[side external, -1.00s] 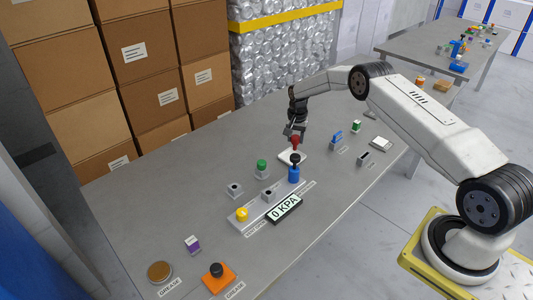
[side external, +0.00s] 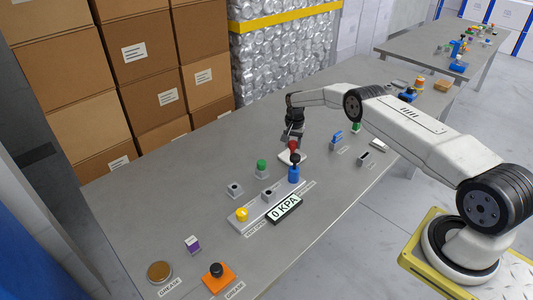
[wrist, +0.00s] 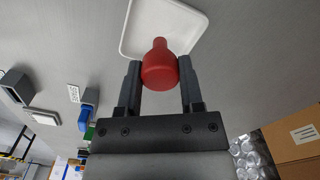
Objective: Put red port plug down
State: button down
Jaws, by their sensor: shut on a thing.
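The red port plug (side external: 293,147) is a small red piece with a round body and a narrower neck. My gripper (side external: 291,139) is shut on it and points down over the table. In the wrist view the plug (wrist: 160,66) sits between both fingertips (wrist: 160,75), its narrow end toward a white tray (wrist: 185,22). In the side view the white tray (side external: 283,156) lies just below the plug, partly hidden by it and the blue bottle. I cannot tell whether the plug touches the tray.
A blue bottle (side external: 293,174) with a dark top stands close in front of the tray. The gauge reading 0 KPA (side external: 285,208), a yellow knob (side external: 241,214) and a green-capped part (side external: 262,166) stand nearer. A blue-handled part (side external: 336,140) is to the right. The table's back left is clear.

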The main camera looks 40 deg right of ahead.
aim_at(293, 142)
jog(key=shift+f, duration=0.65)
jog(key=shift+f, duration=0.1)
jog(key=shift+c, duration=1.2)
grip_release()
notch_tip(293, 142, up, 12)
jog(key=shift+a+r, duration=0.1)
jog(key=shift+r, duration=0.1)
